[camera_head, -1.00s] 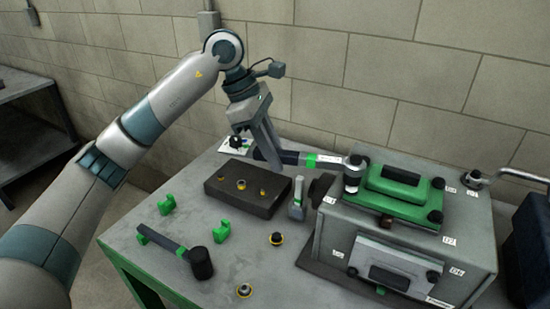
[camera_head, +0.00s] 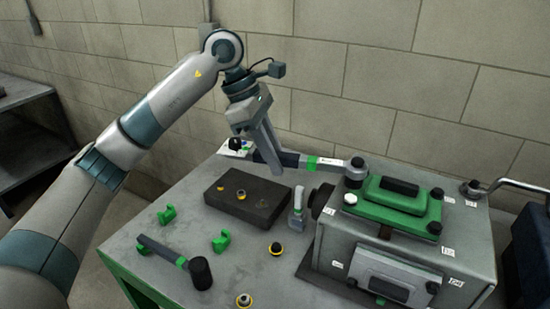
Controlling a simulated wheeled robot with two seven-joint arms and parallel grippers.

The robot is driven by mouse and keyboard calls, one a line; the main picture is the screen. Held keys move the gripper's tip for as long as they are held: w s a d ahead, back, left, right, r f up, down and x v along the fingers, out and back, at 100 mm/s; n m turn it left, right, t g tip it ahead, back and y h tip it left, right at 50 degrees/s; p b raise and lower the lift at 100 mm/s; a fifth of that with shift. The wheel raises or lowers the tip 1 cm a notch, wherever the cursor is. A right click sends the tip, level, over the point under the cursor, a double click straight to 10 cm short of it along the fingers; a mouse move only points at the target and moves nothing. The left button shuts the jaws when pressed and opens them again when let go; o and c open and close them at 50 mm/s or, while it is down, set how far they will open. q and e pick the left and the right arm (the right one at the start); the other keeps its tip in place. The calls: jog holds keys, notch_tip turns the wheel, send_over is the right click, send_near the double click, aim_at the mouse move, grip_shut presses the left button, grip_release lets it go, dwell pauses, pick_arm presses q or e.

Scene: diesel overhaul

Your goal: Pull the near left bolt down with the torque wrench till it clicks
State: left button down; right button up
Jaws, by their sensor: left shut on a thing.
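My left gripper (camera_head: 275,170) is shut on the torque wrench (camera_head: 290,160), a dark bar with a green band. The wrench reaches right to its head (camera_head: 356,164), which has a dark socket pointing down at the far left corner of the green cover (camera_head: 395,197). I cannot tell whether the socket sits on a bolt. A pale-topped bolt (camera_head: 350,199) shows uncovered at the near left corner of the cover, just in front of the socket. The cover lies on the grey engine block (camera_head: 335,238). My right gripper is not in view.
Left of the engine lie a dark block (camera_head: 270,208) with brass-coloured pieces, green clips (camera_head: 221,242), a black-headed mallet (camera_head: 200,272) and loose dark-and-yellow pieces. A dark blue case (camera_head: 530,250) stands at the right edge. Bare table shows at the front left.

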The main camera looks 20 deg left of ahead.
pick_arm(q)
jog(key=shift+r+p, duration=1)
jog(key=shift+r, duration=1.8)
jog(key=shift+s+d+f+b, duration=0.1)
jog(key=shift+s+b, duration=0.2)
jog(key=shift+s, duration=0.1)
jog(key=s+d+b, duration=0.1)
jog(key=s+b, duration=0.1)
jog(key=s, duration=0.4)
jog(key=shift+d, duration=0.35)
